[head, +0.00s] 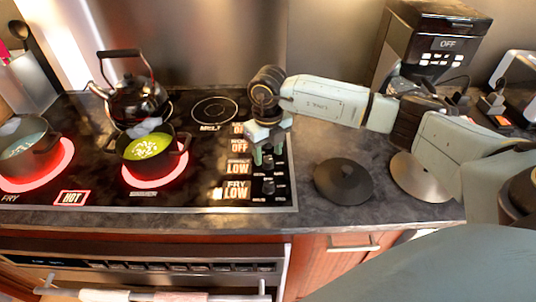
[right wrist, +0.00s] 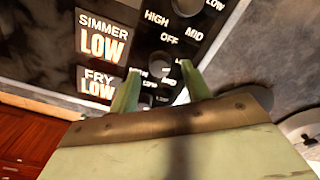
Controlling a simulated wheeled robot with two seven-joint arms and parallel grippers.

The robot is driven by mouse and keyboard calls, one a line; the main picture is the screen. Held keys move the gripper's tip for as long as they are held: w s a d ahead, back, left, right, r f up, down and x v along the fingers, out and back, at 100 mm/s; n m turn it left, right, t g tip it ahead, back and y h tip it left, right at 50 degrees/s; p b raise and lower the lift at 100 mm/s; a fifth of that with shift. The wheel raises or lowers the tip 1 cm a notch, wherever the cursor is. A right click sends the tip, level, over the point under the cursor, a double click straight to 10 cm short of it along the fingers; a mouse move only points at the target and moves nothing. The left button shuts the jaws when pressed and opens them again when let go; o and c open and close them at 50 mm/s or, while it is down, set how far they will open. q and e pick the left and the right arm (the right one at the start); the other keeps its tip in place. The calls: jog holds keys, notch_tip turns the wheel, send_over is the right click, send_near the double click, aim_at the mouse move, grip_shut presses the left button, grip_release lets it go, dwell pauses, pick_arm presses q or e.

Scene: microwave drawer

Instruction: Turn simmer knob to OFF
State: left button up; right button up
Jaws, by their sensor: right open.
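The cooktop's knob strip runs along its right side. In the right wrist view, the SIMMER display (right wrist: 102,38) reads LOW, and the FRY display below it also reads LOW. A dark round knob (right wrist: 162,66) shows between my fingertips, with OFF printed above it. Another knob (right wrist: 187,7) is at the top edge. I cannot tell for certain which knob belongs to simmer. My right gripper (head: 268,155) is open and points down at the strip, its fingers (right wrist: 160,85) on either side of the lower knob; contact is unclear. My left gripper is not in view.
A pot of green soup (head: 148,150) and another pot (head: 28,145) stand on glowing red burners. A black kettle (head: 134,100) is behind. A dark lid (head: 343,181) and a metal lid (head: 420,178) lie on the right counter. A coffee machine (head: 445,45) stands behind.

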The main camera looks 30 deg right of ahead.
jog(key=shift+f, duration=0.95)
jog(key=c, duration=1)
